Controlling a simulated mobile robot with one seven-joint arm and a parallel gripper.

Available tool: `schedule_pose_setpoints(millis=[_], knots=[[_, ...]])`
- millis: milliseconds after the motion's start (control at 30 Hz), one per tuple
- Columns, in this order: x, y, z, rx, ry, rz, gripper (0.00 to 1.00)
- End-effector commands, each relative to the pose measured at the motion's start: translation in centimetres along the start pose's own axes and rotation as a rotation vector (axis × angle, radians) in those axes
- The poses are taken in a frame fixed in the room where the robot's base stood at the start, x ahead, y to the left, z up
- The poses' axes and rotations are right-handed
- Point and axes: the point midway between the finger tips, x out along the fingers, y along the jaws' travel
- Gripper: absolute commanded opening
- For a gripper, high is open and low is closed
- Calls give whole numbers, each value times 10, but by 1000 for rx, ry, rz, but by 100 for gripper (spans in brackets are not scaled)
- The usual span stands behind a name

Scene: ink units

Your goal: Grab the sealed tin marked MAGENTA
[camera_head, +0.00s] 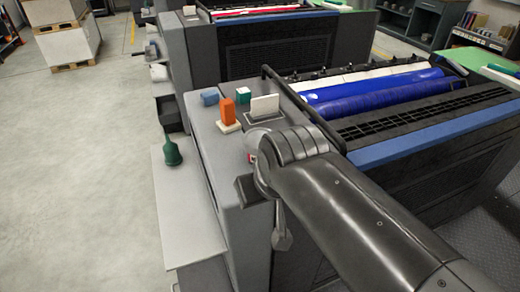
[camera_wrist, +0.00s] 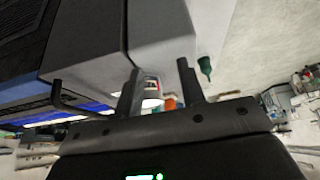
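A pale tin with a red patch (camera_head: 252,157) stands on the grey top of the press's end cabinet, mostly hidden behind my arm in the head view. In the wrist view a white and red tin (camera_wrist: 152,87) shows between my fingers, nearer the left one, with a gap to the right one. Its lettering is too small to read, so I cannot tell whether it says MAGENTA. My gripper (camera_wrist: 159,67) is open, with its two dark fingers apart. In the head view the fingers are largely hidden by my wrist.
On the cabinet top are an orange block (camera_head: 226,112), a white card (camera_head: 264,105) in a dark holder, a green-and-white box (camera_head: 243,95) and a blue block (camera_head: 209,97). A green bottle (camera_head: 171,150) stands on the pale side ledge (camera_head: 180,215). Blue rollers (camera_head: 380,95) lie right.

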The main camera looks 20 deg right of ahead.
Motion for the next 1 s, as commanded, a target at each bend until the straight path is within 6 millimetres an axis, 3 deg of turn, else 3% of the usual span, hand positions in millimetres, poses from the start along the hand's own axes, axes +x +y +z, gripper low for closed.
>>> schedule_pose_setpoints(millis=[300,1000], knots=[[0,0,0,0,0,0,38],[0,0,0,0,0,0,95]])
